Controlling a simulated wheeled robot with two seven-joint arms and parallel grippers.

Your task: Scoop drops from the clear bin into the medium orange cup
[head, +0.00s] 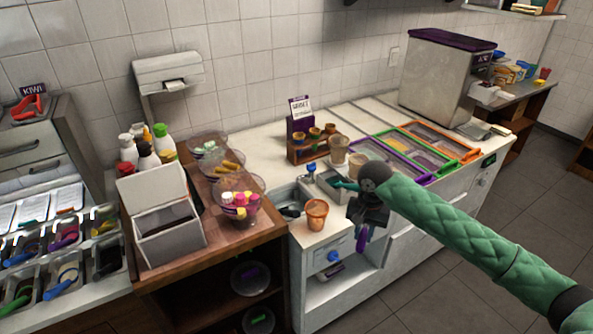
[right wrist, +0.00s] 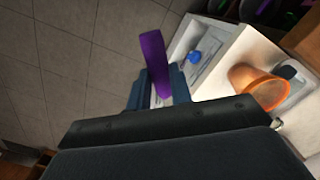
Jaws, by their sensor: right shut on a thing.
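The orange cup (head: 316,213) stands upright on the near left corner of the white counter. It also shows in the right wrist view (right wrist: 258,88), at the right. My right gripper (head: 364,222) hangs to the right of the cup, in front of the counter, and does not touch it. It is shut on a purple handle (head: 362,240), which also shows in the right wrist view (right wrist: 153,60) between the fingers. I cannot see a scoop bowl or drops on it. Clear bins (head: 60,270) with coloured scoops stand at the far left; I cannot tell which holds drops. My left gripper is out of view.
Translucent cups (head: 339,148) stand behind my right arm. A wooden stand (head: 313,148) with small cups is further back. Topping trays with purple, green and orange rims (head: 463,150) are at the right. A white box (head: 165,222) and a wooden cart (head: 236,236) are left of the cup.

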